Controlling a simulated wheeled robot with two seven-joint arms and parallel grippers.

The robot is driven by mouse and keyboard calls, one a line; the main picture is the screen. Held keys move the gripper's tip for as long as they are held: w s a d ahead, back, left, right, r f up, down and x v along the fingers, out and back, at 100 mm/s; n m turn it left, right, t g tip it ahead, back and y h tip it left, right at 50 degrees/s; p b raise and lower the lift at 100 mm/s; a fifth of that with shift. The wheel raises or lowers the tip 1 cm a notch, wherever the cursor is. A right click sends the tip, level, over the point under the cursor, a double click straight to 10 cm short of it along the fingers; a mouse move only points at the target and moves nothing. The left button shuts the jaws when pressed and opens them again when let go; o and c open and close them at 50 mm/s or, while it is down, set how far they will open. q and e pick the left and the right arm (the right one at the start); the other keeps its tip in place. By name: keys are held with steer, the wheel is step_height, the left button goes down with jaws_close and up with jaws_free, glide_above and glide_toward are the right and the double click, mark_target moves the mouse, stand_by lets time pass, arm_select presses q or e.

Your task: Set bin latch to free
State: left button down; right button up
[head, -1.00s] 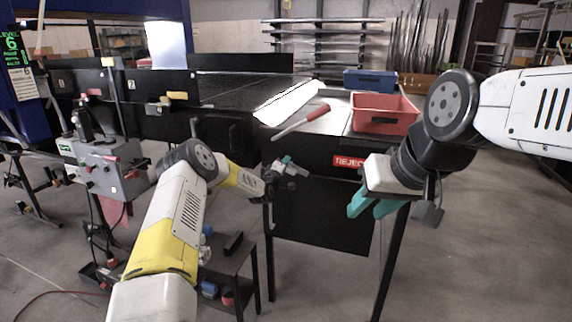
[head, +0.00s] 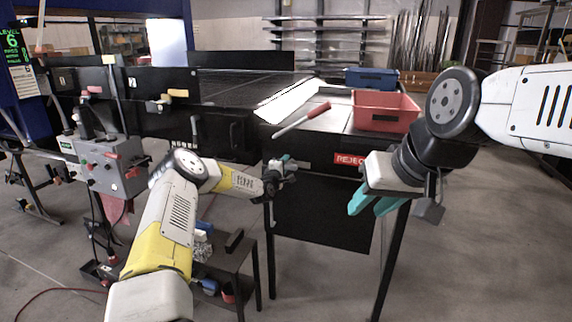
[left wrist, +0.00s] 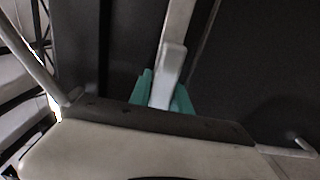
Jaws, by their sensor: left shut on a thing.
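The reject bin front (head: 322,215) is a black panel below the red REJECT label (head: 349,159). My left gripper (head: 286,161) is at the upper left of this panel. In the left wrist view a pale grey latch handle (left wrist: 171,62) stands between the teal fingers of my left gripper (left wrist: 166,95), which are shut on it. In the head view the latch is mostly hidden behind the gripper, so its exact setting cannot be read. My right gripper (head: 372,205) hangs empty in front of the table's right side, its teal fingers apart.
A red tray (head: 385,125), a blue tray (head: 371,78) and a red-handled wand (head: 302,120) lie on the table. A grey control box (head: 110,168) stands at left. A low black stand (head: 228,255) is beside my left arm. Floor at right is clear.

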arm_select(q)
steer(key=shift+f, duration=0.1)
steer(key=c, duration=1.3)
jaws_free()
steer(key=shift+v, duration=4)
